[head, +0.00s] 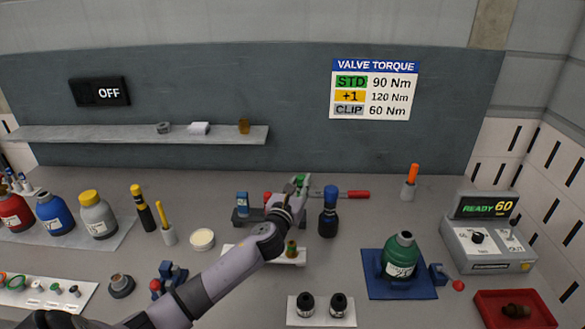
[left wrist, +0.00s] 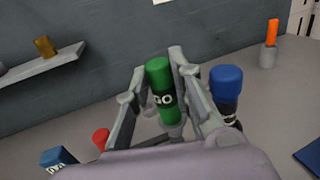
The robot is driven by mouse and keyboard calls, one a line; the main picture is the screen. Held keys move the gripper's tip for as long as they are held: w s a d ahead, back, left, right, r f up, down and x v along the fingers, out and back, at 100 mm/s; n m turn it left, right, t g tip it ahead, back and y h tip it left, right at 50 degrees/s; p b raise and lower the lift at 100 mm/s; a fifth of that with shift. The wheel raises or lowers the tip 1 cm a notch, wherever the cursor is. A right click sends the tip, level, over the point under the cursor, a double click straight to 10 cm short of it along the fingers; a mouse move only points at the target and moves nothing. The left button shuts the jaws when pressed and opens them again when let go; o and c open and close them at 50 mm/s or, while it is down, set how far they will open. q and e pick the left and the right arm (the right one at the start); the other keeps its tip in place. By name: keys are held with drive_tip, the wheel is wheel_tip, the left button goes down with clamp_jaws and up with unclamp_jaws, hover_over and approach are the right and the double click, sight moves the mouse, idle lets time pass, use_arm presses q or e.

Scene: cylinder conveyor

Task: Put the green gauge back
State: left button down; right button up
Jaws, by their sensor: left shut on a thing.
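The green gauge (left wrist: 160,82) stands upright between the fingers of my left gripper (left wrist: 160,100), with white lettering on its dark band. In the head view the left gripper (head: 298,188) is shut on the green gauge (head: 300,179), above the back middle of the bench. A dark grey rack (head: 241,217) lies just left of and behind the gripper, holding a blue gauge (head: 242,199) and a red one (head: 267,197). My arm and gripper hide the right part of the rack, so I cannot tell whether the gauge touches it. My right gripper is not in view.
A blue-topped black tool (head: 328,212) stands close right of the gripper. A red-handled tool (head: 355,194) lies behind it. A white tray (head: 238,252) lies under my forearm. A green bottle (head: 401,257) stands on a blue mat (head: 385,292) at the right.

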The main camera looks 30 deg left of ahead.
use_arm(q)
drive_tip(key=w+a+f+b, duration=0.1)
drive_tip(key=a+f+b, duration=0.2)
drive_tip(key=f+b, duration=0.2)
drive_tip(key=shift+w+a+f+n+y+b, duration=0.2)
drive_tip(key=shift+w+n+y+b, duration=0.1)
drive_tip(key=shift+y+b, duration=0.15)
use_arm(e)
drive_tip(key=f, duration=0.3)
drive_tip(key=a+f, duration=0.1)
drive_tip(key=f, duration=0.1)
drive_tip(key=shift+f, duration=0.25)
use_arm(q)
drive_tip(key=shift+r, duration=0.1)
drive_tip(key=shift+s, duration=0.1)
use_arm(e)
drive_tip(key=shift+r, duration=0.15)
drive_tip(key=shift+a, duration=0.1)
use_arm(q)
drive_tip(key=shift+f, duration=0.3)
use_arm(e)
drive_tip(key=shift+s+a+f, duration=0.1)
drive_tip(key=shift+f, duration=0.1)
use_arm(q)
drive_tip(key=shift+f+b, duration=1.2)
drive_tip(key=shift+f, duration=0.25)
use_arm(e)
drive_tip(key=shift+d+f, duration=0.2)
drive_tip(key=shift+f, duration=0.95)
